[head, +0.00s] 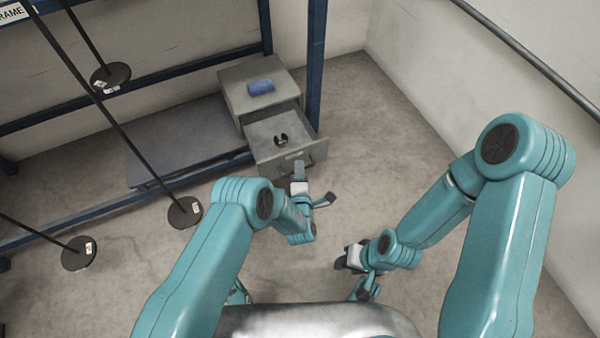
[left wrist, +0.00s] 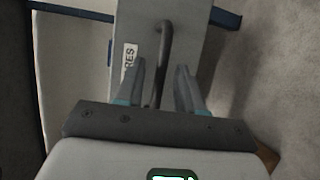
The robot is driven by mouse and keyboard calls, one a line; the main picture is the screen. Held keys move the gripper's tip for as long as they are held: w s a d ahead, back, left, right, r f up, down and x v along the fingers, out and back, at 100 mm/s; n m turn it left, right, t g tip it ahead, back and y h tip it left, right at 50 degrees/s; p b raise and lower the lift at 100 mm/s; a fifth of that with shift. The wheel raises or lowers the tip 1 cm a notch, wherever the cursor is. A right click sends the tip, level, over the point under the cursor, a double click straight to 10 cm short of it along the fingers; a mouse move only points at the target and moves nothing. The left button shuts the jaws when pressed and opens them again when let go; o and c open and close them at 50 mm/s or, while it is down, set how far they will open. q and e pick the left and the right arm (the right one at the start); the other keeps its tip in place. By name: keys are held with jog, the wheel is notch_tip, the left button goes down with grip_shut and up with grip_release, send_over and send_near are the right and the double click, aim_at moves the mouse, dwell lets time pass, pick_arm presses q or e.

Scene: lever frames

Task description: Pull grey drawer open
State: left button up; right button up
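The grey drawer (head: 262,133) stands pulled out of its small grey cabinet (head: 232,92), and its inside shows from above. A dark curved object (head: 281,140) lies in it. My left gripper (head: 300,172) is at the drawer front in the head view. In the left wrist view the drawer front (left wrist: 185,40) carries a dark bar handle (left wrist: 163,50) and a white label (left wrist: 129,57). The left fingers (left wrist: 160,88) are apart, one on each side of the handle, with gaps visible. My right gripper (head: 345,262) is low, away from the drawer; its fingers are unclear.
A blue object (head: 261,87) lies on the cabinet top. A blue frame post (head: 316,60) stands right beside the cabinet. Black rods with round discs (head: 185,212) hang at the left. Bare floor (head: 375,135) is free to the right.

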pick_arm(q)
jog(key=s+r+p, duration=0.2)
jog(key=s+p, duration=0.2)
jog(key=s, duration=0.8)
jog(key=shift+r+p, duration=0.15)
jog(key=shift+p, duration=0.2)
jog(key=shift+a, duration=0.1)
